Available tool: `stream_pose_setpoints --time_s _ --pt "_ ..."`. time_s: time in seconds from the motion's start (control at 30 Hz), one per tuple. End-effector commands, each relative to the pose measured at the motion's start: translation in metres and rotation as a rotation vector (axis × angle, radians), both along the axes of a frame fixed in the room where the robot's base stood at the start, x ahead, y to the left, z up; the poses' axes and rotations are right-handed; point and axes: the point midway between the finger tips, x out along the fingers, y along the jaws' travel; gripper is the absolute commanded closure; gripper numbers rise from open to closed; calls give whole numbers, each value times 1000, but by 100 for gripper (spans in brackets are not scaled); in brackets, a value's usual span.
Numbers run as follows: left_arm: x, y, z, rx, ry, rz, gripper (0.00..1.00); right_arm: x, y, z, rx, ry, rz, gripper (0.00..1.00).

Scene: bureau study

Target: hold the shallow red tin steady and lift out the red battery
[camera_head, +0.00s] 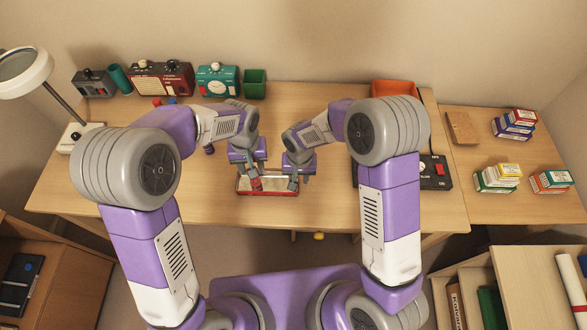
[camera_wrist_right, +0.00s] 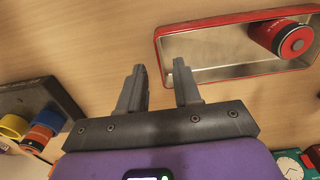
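The shallow red tin (camera_head: 270,193) lies on the desk in front of me, its metal inside bare. The red battery (camera_wrist_right: 284,38) lies inside it, at the left end in the head view (camera_head: 255,184). The tin's red rim also shows at the top of the right wrist view (camera_wrist_right: 225,20). My left gripper (camera_head: 250,174) is above the left end of the tin, near the battery, with its fingers apart. My right gripper (camera_wrist_right: 158,72) is open and empty, with its fingertips close to the tin's right end; it also shows in the head view (camera_head: 298,183).
A black box with a red button (camera_head: 435,172) stands to the right, partly behind my right arm. Desk around the tin is mostly clear.

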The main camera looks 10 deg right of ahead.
Motion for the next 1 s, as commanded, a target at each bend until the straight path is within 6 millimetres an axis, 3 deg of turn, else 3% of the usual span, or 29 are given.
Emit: stream_pose_setpoints --time_s 0.2,0.53,0.77,1.0 --pt "0 0 0 0 1 0 57 0 0 -23 -1 1 1 67" --pt "-1 0 0 0 1 0 57 0 0 -27 0 -1 0 67" --pt "-1 0 0 -1 1 0 57 0 0 -27 0 -1 0 100" --pt "-1 0 0 -1 1 0 57 0 0 -27 0 -1 0 100"
